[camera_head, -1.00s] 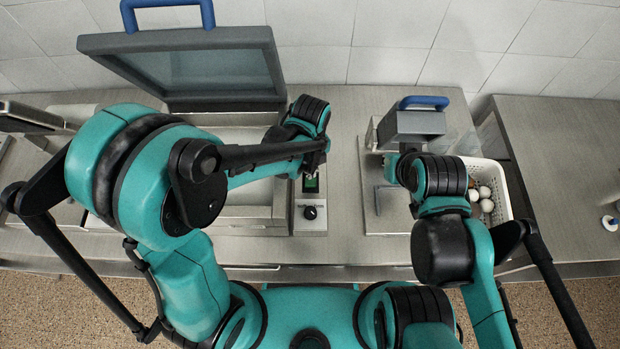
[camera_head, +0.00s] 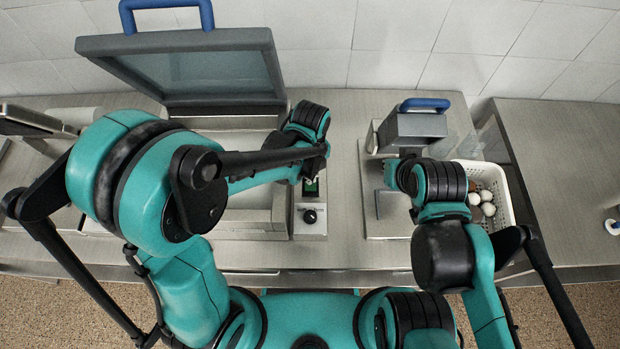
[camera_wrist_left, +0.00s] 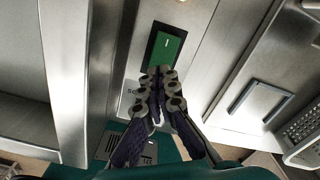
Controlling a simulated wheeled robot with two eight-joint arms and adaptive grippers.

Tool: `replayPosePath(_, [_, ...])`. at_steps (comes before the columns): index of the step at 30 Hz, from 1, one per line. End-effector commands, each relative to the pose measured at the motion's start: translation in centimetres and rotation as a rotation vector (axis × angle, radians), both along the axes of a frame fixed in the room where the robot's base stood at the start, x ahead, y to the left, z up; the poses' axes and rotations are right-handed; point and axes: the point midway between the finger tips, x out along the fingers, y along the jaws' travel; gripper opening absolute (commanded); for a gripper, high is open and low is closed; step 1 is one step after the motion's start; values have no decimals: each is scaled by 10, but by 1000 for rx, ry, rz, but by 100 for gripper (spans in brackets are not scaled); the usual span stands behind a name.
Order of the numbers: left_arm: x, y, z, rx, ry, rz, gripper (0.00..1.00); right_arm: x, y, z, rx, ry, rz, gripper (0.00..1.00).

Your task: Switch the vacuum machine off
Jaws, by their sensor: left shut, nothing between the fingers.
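The vacuum machine (camera_head: 285,215) is on the counter with its glass lid (camera_head: 200,72) raised. On its front right strip are a green switch (camera_head: 311,187) and, nearer me, a black knob (camera_head: 310,216). The green switch fills the upper middle of the left wrist view (camera_wrist_left: 165,52) and shows a light bar mark. My left gripper (camera_wrist_left: 160,76) is shut and empty, its tips at the switch's near edge; I cannot tell whether they touch it. In the head view my left wrist mostly hides these fingers. My right gripper's fingers are hidden behind my right wrist.
A smaller grey machine with a blue handle (camera_head: 425,103) stands to the right, under my right arm. A white perforated basket (camera_head: 505,205) holds several white round items and a brown one. Counter space between the two machines is clear.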

Motion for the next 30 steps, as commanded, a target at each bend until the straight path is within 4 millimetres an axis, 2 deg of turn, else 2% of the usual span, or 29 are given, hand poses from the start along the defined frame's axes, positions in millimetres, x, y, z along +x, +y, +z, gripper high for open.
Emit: replayPosePath(30, [0,0,-8,0,0,0,0,0,0,-7,0,0,0,0])
